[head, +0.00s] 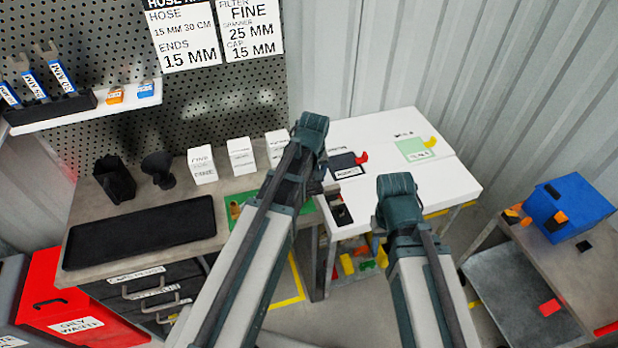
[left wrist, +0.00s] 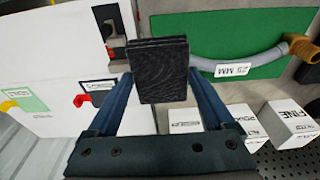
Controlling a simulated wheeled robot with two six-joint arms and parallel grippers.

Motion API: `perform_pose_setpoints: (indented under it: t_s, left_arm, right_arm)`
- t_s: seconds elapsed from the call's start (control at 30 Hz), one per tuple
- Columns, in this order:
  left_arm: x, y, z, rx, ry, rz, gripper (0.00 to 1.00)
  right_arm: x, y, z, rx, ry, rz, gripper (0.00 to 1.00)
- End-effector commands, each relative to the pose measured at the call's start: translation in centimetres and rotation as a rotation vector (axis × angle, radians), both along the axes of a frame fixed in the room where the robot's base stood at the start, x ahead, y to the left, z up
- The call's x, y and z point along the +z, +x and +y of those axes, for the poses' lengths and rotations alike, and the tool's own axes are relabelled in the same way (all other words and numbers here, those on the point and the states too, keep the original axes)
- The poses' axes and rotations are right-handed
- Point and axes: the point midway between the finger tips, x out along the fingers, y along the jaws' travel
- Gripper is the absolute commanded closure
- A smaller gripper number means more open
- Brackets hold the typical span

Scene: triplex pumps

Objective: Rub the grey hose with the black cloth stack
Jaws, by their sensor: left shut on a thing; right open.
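The black cloth stack (left wrist: 160,72) is held between the two fingers of my left gripper (left wrist: 161,82). In the head view that gripper is mostly hidden by its own arm. The grey hose (left wrist: 262,62), with a "25 MM" label and a brass end (left wrist: 301,47), lies on a green mat (left wrist: 215,30). In the left wrist view the cloth is beside the hose's left end, which is partly hidden; I cannot tell if they touch. In the head view my left arm hides most of the hose. My right gripper (head: 379,228) is open, largely hidden behind its arm.
White boxes (head: 202,165) and black holders (head: 157,168) stand along the workbench's back. A black tray (head: 140,232) lies at its left. The white table (head: 420,190) carries a dark pad (head: 347,172) and a black holder (head: 341,212). A blue bin (head: 568,207) stands at the right.

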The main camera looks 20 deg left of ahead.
Motion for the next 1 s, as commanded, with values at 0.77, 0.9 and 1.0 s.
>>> perform_pose_setpoints:
  t_s: [0.77,0.9,1.0]
  left_arm:
    - [4.3,0.0,0.0,0.0,0.0,0.0,0.58]
    - [5.0,0.0,0.0,0.0,0.0,0.0,0.58]
    - [6.0,0.0,0.0,0.0,0.0,0.0,0.58]
  right_arm:
    - [4.3,0.0,0.0,0.0,0.0,0.0,0.5]
    - [5.1,0.0,0.0,0.0,0.0,0.0,0.5]
    - [6.0,0.0,0.0,0.0,0.0,0.0,0.5]
